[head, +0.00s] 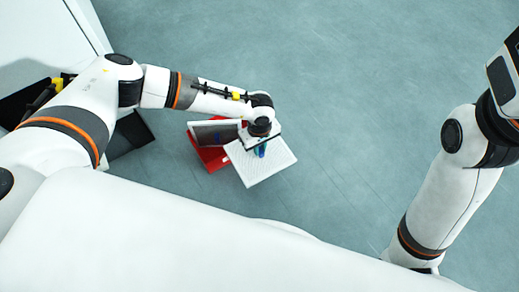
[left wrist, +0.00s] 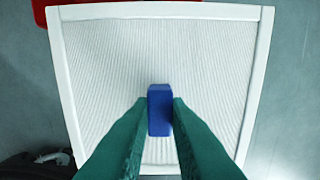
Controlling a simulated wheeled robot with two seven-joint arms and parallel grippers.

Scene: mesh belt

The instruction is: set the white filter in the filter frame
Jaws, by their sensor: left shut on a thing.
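The white filter (head: 270,170) is a square ridged panel with a pale rim. It fills much of the left wrist view (left wrist: 95,75). My left gripper (head: 261,146) is over it, its two green fingers shut on the filter's blue handle (left wrist: 160,110). In the head view the hand hides part of the filter's top edge. A grey panel with a white border (head: 205,135) sits behind and left of the filter, at a red object; I cannot tell for sure whether it is the filter frame. My right gripper is not in view.
The red object (head: 212,159) is partly hidden under the grey panel and the filter, and red also shows at the top of the left wrist view. Dark shapes (head: 130,135) lie left of it. A white cabinet-like body (head: 45,40) is at upper left. The grey-green floor at right is clear.

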